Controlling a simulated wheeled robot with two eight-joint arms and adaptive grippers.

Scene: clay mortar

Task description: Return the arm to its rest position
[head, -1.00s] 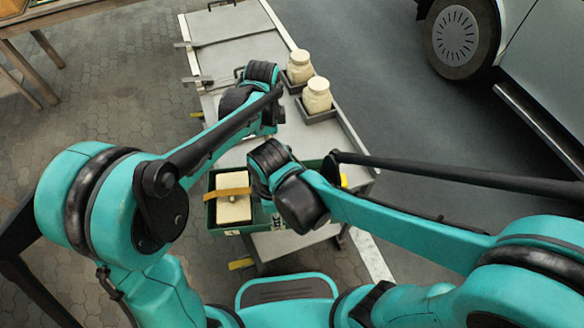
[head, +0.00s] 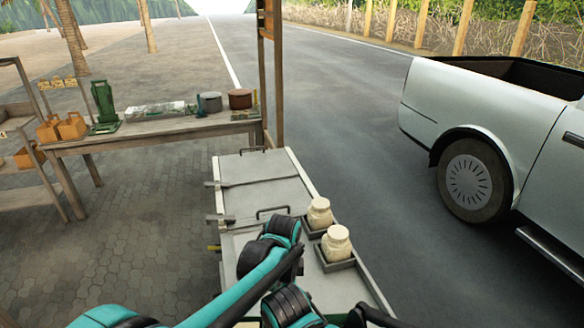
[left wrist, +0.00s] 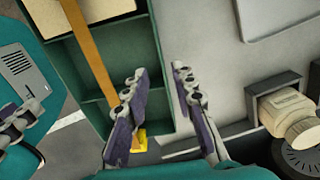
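My left gripper (left wrist: 160,71) shows in the left wrist view with its two fingers apart and nothing between them. It is above the cart top, beside the wall of a green compartmented tray (left wrist: 153,55). In the head view my left arm reaches over the cart, but its fingers are hidden. My right arm shows only partly at the bottom of the head view. A finger-like part at the left edge of the left wrist view may be my right gripper (left wrist: 15,125); its opening is unclear.
Two cream jars (head: 319,213) (head: 336,243) stand in dark holders on the grey cart (head: 265,192). The tray holds a cream block (left wrist: 95,8) and a brown strip (left wrist: 88,48). A wooden table (head: 160,132) stands behind, left; a pickup truck (head: 480,125) is at right.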

